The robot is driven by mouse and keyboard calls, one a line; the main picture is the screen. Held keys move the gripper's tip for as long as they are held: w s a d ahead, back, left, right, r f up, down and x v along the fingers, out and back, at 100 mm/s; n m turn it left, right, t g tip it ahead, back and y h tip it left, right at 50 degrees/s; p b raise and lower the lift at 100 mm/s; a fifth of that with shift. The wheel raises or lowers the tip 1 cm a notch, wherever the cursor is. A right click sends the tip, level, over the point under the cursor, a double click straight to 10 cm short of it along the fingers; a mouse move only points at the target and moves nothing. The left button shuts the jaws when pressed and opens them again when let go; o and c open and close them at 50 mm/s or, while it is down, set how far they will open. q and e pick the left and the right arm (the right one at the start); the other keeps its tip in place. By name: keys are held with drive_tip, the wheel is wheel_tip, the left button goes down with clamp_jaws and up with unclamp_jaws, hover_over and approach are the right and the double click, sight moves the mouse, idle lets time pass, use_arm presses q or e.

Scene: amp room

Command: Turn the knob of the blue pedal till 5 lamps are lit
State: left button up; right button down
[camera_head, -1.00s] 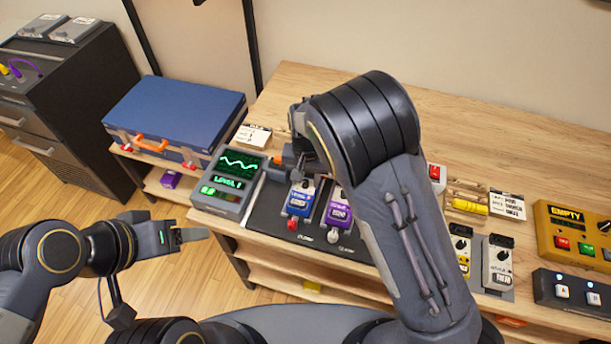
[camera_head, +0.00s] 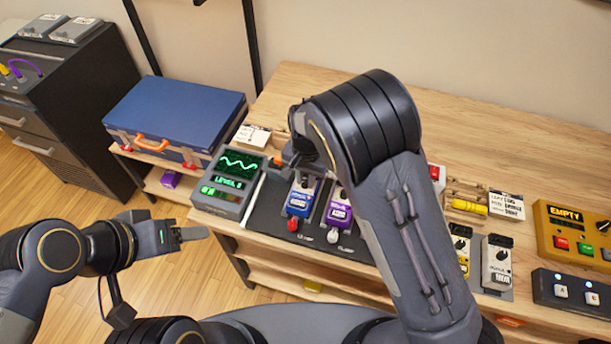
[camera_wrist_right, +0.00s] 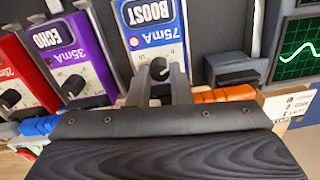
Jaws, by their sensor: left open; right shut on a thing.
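The blue pedal (camera_head: 299,197) stands upright on the dark board between the meter and the purple pedal. In the right wrist view the blue pedal (camera_wrist_right: 155,32), marked BOOST 75mA, is ahead of my right gripper (camera_wrist_right: 158,88). The gripper is shut on its black knob (camera_wrist_right: 157,68), with one finger on each side. In the head view my right arm hides most of that grip. The meter (camera_head: 230,182) has a green wave, a LEVEL readout and a row of green lamps, a few lit; the exact count is too small to tell. My left gripper (camera_head: 192,234) is open and empty, left of the bench.
A purple ECHO pedal (camera_wrist_right: 67,58) and a red pedal (camera_wrist_right: 22,70) stand beside the blue one. An orange plug (camera_wrist_right: 225,94) and a blue plug (camera_wrist_right: 38,126) lie close to my right gripper. A blue case (camera_head: 175,112) is left of the meter.

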drive_tip(key=m, duration=0.4)
drive_tip(key=shift+r+p, duration=0.1)
drive_tip(key=shift+p, duration=0.25)
drive_tip(key=shift+m+p, duration=0.35)
drive_tip(key=shift+m, duration=1.85)
drive_tip(key=c, duration=1.3)
unclamp_jaws()
